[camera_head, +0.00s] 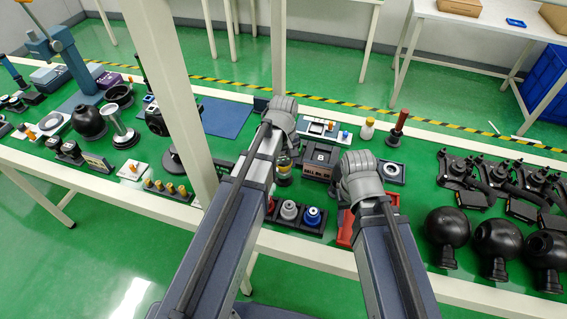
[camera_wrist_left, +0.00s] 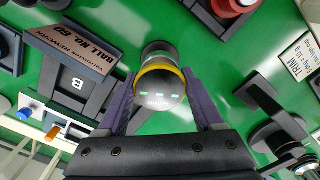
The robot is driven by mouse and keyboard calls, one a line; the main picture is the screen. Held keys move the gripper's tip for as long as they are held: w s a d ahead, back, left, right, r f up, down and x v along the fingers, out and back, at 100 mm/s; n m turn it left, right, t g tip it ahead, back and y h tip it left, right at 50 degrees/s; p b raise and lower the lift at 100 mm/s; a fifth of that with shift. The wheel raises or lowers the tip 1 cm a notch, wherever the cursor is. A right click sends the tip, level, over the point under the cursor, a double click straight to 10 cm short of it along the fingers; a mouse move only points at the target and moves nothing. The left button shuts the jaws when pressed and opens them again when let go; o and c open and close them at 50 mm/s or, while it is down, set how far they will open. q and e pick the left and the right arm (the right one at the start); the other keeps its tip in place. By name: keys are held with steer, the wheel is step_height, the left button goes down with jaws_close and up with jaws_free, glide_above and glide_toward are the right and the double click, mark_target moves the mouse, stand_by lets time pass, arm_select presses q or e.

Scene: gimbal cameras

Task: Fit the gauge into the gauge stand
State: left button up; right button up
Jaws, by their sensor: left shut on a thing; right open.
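My left gripper (camera_wrist_left: 158,76) is shut on a dark round gauge (camera_wrist_left: 160,90) with a yellow ring and green lit marks. In the head view the gauge (camera_head: 284,164) shows just below the left wrist, partly hidden by my arm. Beyond it in the left wrist view is a grey-black round part (camera_wrist_left: 157,48); I cannot tell whether this belongs to the gauge or is the gauge stand, nor whether they touch. My right gripper (camera_head: 346,200) is open near a red holder (camera_head: 344,232); its fingers are mostly hidden by its wrist.
A dark block marked B (camera_head: 319,158) stands close right of the gauge. A rack with grey and blue knobs (camera_head: 290,212) is in front. Black spheres (camera_head: 447,228) and dark fixtures crowd the right. A blue mat (camera_head: 225,118) behind offers free room.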

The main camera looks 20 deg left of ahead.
mark_target(283, 161)
arm_select(q)
steer(key=shift+f+b, duration=1.1)
steer(key=shift+f, duration=0.05)
arm_select(e)
steer(key=shift+f, duration=1.2)
arm_select(q)
steer(key=o, duration=1.5)
steer(key=shift+r, duration=0.1)
arm_select(e)
steer(key=shift+r, duration=0.1)
steer(key=shift+r, duration=0.1)
arm_select(q)
step_height(283, 161, up, 8)
steer(key=p, duration=0.8)
arm_select(e)
step_height(283, 161, up, 8)
steer(key=shift+f, duration=0.2)
